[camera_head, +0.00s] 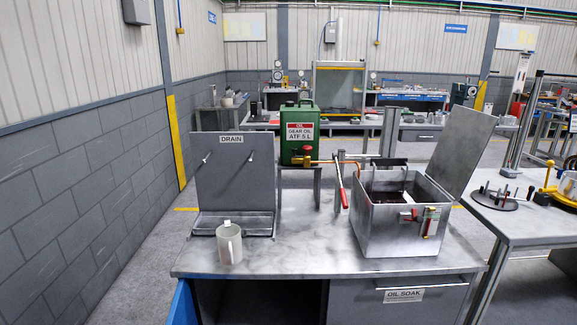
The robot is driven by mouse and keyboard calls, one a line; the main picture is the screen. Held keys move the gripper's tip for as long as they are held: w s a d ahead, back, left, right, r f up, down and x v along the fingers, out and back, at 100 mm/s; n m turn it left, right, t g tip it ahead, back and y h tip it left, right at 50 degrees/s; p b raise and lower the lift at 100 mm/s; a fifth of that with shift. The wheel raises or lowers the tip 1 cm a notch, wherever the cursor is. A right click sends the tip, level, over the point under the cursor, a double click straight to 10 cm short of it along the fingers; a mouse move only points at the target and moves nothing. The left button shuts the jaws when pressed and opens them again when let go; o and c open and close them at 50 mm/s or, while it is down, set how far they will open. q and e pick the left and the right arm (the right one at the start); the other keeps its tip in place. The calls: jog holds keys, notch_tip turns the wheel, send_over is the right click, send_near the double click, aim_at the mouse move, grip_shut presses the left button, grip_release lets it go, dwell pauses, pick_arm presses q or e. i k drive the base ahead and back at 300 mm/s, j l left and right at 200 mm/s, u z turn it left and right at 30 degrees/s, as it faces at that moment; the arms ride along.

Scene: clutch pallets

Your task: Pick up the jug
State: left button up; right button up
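A pale grey-white jug (229,246) stands upright at the front left of the metal workbench (300,245). Its handle side faces roughly toward me, and a small white piece shows at its rim. It stands just in front of the tray below the upright panel marked DRAIN (231,172). Neither of my grippers is in view, and nothing is touching the jug.
A green gear oil can (298,131) stands on a raised stand behind the bench, near a red-handled lever (341,186). An open metal box (402,222) with its lid up fills the bench's right side. The front middle is clear. Another table (515,218) stands at right.

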aim_at(228, 234)
jog(key=j+z, duration=0.1)
jog(key=j, duration=0.55)
jog(key=j+z, duration=0.1)
jog(key=j, duration=0.55)
jog(key=k+j+z, duration=0.15)
jog(key=j, duration=0.5)
jog(key=j+z, duration=0.1)
jog(key=j, duration=0.55)
jog(key=k, duration=0.05)
